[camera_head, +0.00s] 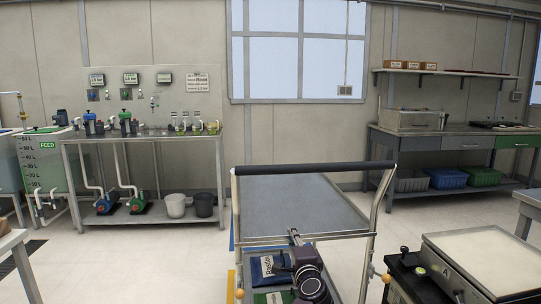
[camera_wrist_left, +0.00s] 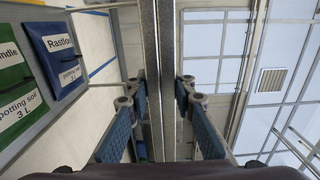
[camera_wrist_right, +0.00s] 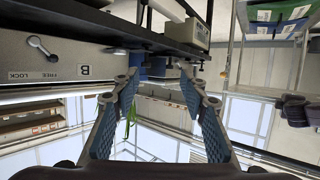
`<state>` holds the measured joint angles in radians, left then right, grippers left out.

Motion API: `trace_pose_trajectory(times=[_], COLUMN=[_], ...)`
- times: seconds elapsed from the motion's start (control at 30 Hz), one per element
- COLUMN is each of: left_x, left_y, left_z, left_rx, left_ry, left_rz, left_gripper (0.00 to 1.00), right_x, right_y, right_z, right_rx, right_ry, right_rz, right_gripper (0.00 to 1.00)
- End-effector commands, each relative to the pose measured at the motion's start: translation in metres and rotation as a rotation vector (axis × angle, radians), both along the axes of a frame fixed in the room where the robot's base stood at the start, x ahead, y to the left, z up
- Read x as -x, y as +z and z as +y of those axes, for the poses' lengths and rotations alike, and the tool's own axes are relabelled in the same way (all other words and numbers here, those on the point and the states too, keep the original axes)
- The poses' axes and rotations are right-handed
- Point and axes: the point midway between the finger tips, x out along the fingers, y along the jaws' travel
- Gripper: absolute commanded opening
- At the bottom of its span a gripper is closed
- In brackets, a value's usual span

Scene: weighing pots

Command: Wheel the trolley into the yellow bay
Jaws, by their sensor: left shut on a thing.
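The trolley (camera_head: 295,200) has a bare grey top deck, chrome posts and a black handlebar (camera_head: 315,168). My left gripper (camera_head: 295,238) is at the trolley's near edge, shut on a metal rail of it. In the left wrist view the metal rail (camera_wrist_left: 160,45) runs between the blue-padded fingers. A strip of yellow floor marking (camera_head: 231,285) shows beside the trolley's lower left; the rest of the yellow bay cannot be made out. My right gripper (camera_wrist_right: 160,82) is outside the head view; its fingers are apart with nothing seen between them.
A blue bag (camera_head: 268,267) and a green bag (camera_head: 272,297) lie on the trolley's lower shelf. A blue floor line (camera_head: 231,235) runs at its left. A scale marked A (camera_head: 485,262) stands close right. A pump bench (camera_head: 150,134) is back left, a workbench (camera_head: 455,138) back right.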

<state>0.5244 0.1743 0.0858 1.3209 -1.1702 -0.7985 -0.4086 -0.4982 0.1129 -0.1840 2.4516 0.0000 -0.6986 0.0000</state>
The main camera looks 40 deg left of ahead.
Motion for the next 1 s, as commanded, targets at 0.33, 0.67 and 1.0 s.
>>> trace_pose_trajectory(times=[0.33,0.67,1.0], left_x=[-0.001,0.0,0.006], left_y=[0.003,-0.001,-0.001], left_z=[-0.002,-0.001,-0.009], left_rx=[-0.001,0.003,0.003], left_ry=[-0.006,-0.003,-0.003], left_rz=[-0.007,-0.002,0.0], left_gripper=[0.43,0.43,0.43], right_x=[0.0,0.0,0.011], right_y=[0.0,0.0,-0.019], right_z=[0.0,0.0,-0.006], right_rx=[0.0,0.0,0.023], right_ry=[0.0,0.0,-0.007], right_rz=[0.0,0.0,0.097], right_gripper=[0.4,0.4,0.4])
